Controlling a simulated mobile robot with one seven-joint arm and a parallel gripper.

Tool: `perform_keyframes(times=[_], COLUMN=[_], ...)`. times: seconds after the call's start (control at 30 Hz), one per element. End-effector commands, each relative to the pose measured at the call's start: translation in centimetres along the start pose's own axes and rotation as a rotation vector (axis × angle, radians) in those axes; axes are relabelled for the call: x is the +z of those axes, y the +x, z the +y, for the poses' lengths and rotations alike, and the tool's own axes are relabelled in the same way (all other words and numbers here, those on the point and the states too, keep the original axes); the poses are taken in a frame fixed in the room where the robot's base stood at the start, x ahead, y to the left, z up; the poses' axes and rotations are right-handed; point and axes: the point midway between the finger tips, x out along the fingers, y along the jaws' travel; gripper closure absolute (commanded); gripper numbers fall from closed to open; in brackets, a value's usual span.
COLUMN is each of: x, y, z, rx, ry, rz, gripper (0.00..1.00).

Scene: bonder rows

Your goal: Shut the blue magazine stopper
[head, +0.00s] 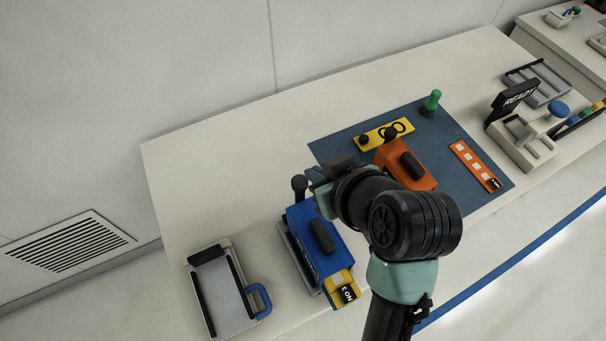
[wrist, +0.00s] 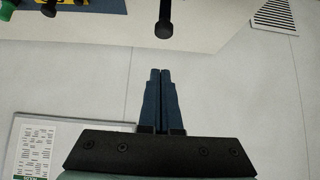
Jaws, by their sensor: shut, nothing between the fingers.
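The blue magazine (head: 318,243) stands on the bench in the head view, with a black handle on top and a yellow tag marked "NO.3" at its near end. A short lever with a round black knob (head: 299,183) rises at its far end; it looks like the stopper. In the wrist view the same kind of black knob (wrist: 163,31) hangs from the top edge, just ahead of the fingertips. My gripper (head: 314,178) is close to the right of the knob. Its blue fingers (wrist: 160,72) are together and empty, with a small gap to the knob in the wrist view.
A grey tray with a blue handle (head: 260,301) lies left of the magazine. On the blue mat (head: 343,147) are an orange magazine (head: 388,157), a yellow plate (head: 372,138) and a green peg (head: 433,99). The bench's back left is clear.

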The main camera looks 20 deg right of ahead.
Motion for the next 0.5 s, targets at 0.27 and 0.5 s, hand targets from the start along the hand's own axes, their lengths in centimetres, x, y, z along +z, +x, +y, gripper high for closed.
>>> perform_keyframes(times=[0.27,0.5], x=[0.0,2.3], y=[5.5,7.5], z=[-0.1,-0.1], rx=[-0.003,0.0], ry=[0.0,0.0], rz=[-0.004,-0.002], gripper=[1.0,1.0])
